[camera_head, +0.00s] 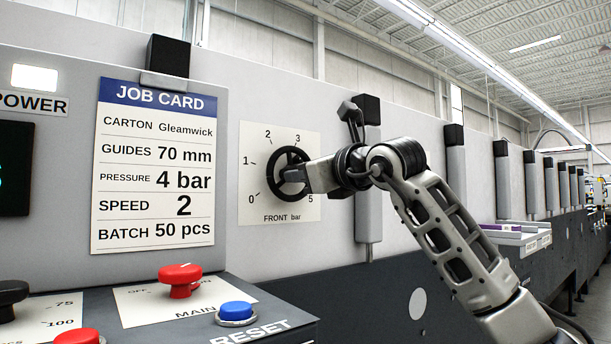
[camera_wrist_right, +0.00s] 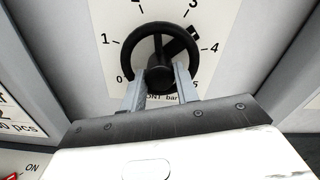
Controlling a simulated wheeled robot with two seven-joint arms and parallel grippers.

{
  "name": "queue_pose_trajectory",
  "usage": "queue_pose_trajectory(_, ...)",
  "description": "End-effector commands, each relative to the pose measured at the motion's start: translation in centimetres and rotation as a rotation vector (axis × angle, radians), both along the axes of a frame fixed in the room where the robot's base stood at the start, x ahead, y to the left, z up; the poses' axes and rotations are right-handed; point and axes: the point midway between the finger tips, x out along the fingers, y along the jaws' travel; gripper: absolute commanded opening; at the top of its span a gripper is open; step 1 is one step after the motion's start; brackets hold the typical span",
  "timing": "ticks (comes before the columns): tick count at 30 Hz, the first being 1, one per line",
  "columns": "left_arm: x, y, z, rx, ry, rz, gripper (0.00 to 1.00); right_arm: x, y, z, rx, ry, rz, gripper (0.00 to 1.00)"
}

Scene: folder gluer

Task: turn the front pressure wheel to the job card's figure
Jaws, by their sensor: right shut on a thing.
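The black front pressure wheel (camera_head: 290,155) sits on a white dial plate (camera_head: 258,208) marked FRONT bar, with figures from 0 to 5. My right gripper (camera_head: 302,174) reaches it from the right. In the right wrist view, the two grey fingers (camera_wrist_right: 161,84) are shut on the black hub or handle of the wheel (camera_wrist_right: 130,55). A pale mark on the wheel's upper right seems to lie between 3 and 4; the exact reading is hard to tell. The job card (camera_head: 153,165) reads PRESSURE 4 bar. My left gripper is not in view.
A control panel at lower left carries a red MAIN knob (camera_head: 180,281) and a blue RESET button (camera_head: 236,312). A grey upright post (camera_head: 368,215) stands just right of the dial, behind my right arm. The machine line runs on to the right.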

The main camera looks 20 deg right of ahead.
Motion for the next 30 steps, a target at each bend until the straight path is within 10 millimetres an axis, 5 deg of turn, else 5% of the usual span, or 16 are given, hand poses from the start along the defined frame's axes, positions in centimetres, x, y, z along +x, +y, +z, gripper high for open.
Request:
queue_pose_trajectory(15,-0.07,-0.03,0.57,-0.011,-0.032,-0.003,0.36,0.03,0.09,-0.22,0.369,0.139,0.000,0.08)
queue_pose_trajectory(30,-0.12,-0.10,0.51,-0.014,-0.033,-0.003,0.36,0.02,0.11,-0.20,0.471,0.176,0.000,0.08)
